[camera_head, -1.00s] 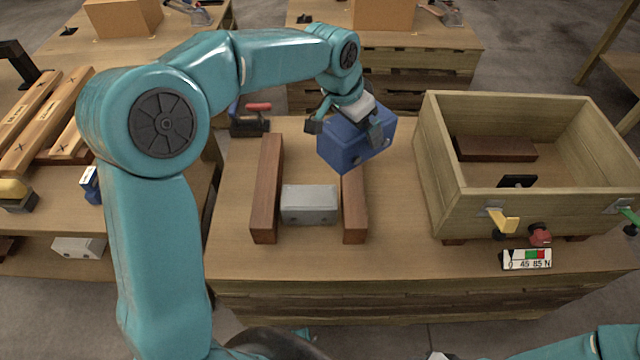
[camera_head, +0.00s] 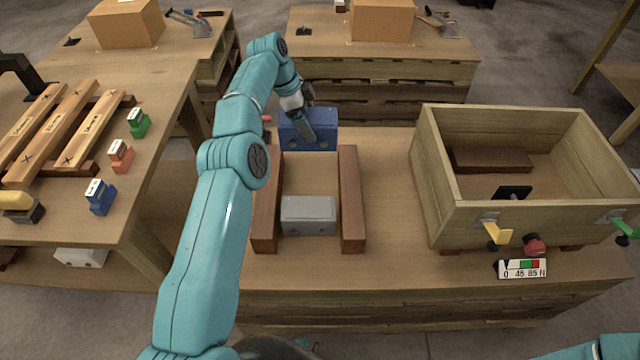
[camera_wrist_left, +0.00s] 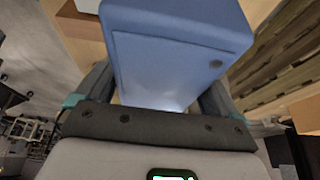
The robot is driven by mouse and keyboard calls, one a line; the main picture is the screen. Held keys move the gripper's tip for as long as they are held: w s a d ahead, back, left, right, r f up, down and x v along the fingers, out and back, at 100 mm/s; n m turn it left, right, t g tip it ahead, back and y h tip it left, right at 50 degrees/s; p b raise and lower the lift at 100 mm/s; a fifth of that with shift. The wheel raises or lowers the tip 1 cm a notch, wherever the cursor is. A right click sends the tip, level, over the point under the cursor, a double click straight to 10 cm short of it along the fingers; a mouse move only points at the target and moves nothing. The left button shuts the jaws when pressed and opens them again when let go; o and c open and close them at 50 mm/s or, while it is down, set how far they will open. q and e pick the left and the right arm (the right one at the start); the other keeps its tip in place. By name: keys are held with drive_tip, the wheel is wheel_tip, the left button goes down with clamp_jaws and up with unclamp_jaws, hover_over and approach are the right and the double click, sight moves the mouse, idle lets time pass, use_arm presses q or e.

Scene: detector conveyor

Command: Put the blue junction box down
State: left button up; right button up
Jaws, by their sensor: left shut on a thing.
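The blue junction box (camera_head: 322,134) is at the far edge of the middle table, just beyond the two brown wooden bars. My left gripper (camera_head: 304,122) is shut on it from above. In the left wrist view the blue junction box (camera_wrist_left: 175,50) fills the space between the fingers of the left gripper (camera_wrist_left: 160,95). I cannot tell whether its underside touches the table. My right gripper is not in view; only a piece of that arm shows at the lower right.
A grey box (camera_head: 308,215) lies between the left bar (camera_head: 266,205) and right bar (camera_head: 352,200). A wooden crate (camera_head: 530,215) stands on the right. A side table (camera_head: 120,225) on the left holds planks and small coloured blocks.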

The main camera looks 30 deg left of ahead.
use_arm(q)
wheel_tip(320, 180, down, 7)
drive_tip(key=b, duration=0.6)
drive_tip(key=shift+a+f, duration=0.1)
drive_tip(key=shift+f+b, duration=1.7)
drive_tip(key=shift+f, duration=4.5)
drive_tip(key=shift+f, duration=0.1)
drive_tip(key=o, duration=1.7)
drive_tip(key=shift+f, duration=0.2)
drive_tip(key=shift+c, duration=0.2)
drive_tip(key=shift+r, duration=0.1)
drive_tip(key=shift+r, duration=0.1)
drive_tip(key=p+v, duration=0.2)
drive_tip(key=v, duration=1)
